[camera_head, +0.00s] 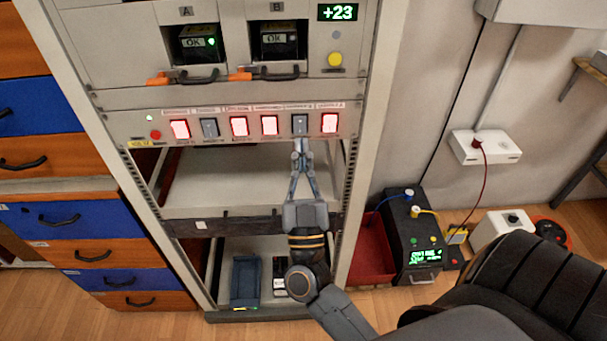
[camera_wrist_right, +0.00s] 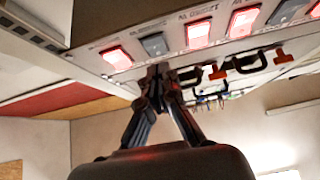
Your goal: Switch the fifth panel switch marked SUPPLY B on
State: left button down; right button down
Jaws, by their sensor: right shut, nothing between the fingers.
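The switch panel (camera_head: 120,122) on the rack holds a row of rocker switches. The fifth switch from the left (camera_head: 299,125) is dark, while its neighbours, the fourth (camera_head: 269,125) and sixth (camera_head: 329,123), glow red. The labels above are too small to read surely. My right gripper (camera_head: 302,152) is shut and empty, pointing up with its tips just below the fifth switch. In the right wrist view, the shut fingertips (camera_wrist_right: 158,72) are close to a dark switch (camera_wrist_right: 153,44); whether they touch the panel I cannot tell. My left gripper is not in view.
The second switch (camera_head: 209,128) is also dark; the first (camera_head: 180,129) and third (camera_head: 239,126) are lit. Two modules with handles (camera_head: 280,73) sit above the panel. An open rack shelf (camera_head: 225,175) lies below. A red bin (camera_head: 372,250) stands right of the rack.

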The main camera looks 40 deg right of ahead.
jog(key=shift+w+d+f, duration=0.2)
jog(key=shift+w+d, duration=0.35)
jog(key=shift+w, duration=0.35)
jog(key=b, duration=0.1)
jog(key=f+b, duration=0.1)
jog(key=shift+w+d+t+b, duration=0.15)
jog(key=shift+w+t+b, duration=0.15)
jog(key=shift+r+p, duration=0.3)
jog(key=shift+r, duration=0.05)
jog(key=shift+s+f, duration=0.15)
jog(key=shift+f, duration=0.05)
send_near(300, 133)
jog(key=v, duration=0.5)
